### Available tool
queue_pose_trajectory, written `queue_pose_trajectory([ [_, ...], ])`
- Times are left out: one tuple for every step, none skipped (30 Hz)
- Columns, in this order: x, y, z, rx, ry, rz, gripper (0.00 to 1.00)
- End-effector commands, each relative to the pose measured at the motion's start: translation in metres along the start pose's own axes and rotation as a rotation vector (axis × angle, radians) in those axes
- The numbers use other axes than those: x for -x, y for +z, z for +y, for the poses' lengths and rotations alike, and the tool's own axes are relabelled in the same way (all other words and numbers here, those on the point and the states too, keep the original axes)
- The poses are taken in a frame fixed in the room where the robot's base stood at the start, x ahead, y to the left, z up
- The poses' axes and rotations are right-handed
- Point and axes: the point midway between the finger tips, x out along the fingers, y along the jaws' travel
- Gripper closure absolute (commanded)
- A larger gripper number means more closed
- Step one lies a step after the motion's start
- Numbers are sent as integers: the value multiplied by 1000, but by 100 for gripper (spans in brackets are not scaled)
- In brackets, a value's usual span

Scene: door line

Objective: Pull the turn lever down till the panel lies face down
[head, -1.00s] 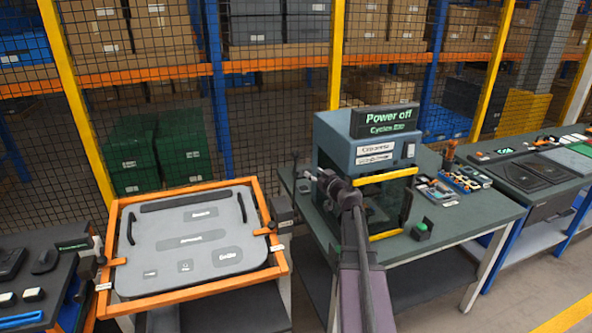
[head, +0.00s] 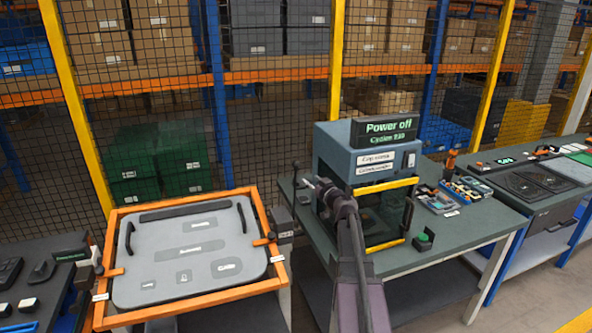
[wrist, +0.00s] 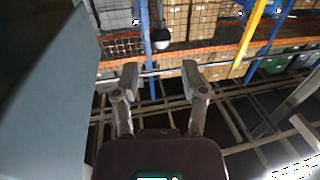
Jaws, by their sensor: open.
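The grey panel (head: 190,262) lies in an orange frame (head: 196,317) at the left in the head view, with its labels and two black handles showing. Orange clips with dark knobs sit at its left and right sides. A dark bracket (head: 283,224) stands at the frame's right side; a thin dark bar seems to rise from it, perhaps the turn lever, too small to be sure. My gripper (head: 314,184) is right of this bracket, in front of the blue machine, apart from the panel. In the wrist view my gripper (wrist: 161,85) is open with nothing between its fingers.
The blue machine (head: 370,150) with yellow bars stands on a green-topped bench (head: 455,240), close to my arm. It seems to fill the left of the wrist view (wrist: 45,90). A dark table (head: 35,285) is at the far left. Mesh fencing and shelves stand behind.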

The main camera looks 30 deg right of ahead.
Motion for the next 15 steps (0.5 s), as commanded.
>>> queue_pose_trajectory([
  [-10,0,2,0,-1,0,45],
  [-14,0,2,0,-1,0,45],
  [-20,0,2,0,0,0,45],
  [-25,0,1,0,-1,0,45],
  [-30,0,1,0,-1,0,45],
  [-36,0,1,0,-1,0,45],
  [-41,0,2,0,-1,0,45],
  [-45,0,2,0,-1,0,45],
  [-51,0,2,0,-1,0,45],
  [-56,0,2,0,-1,0,45],
  [-61,0,1,0,0,0,45],
  [-67,0,1,0,0,0,45],
  [-71,0,1,0,-1,0,45],
  [-76,0,1,0,-1,0,45],
  [-81,0,1,0,-1,0,45],
])
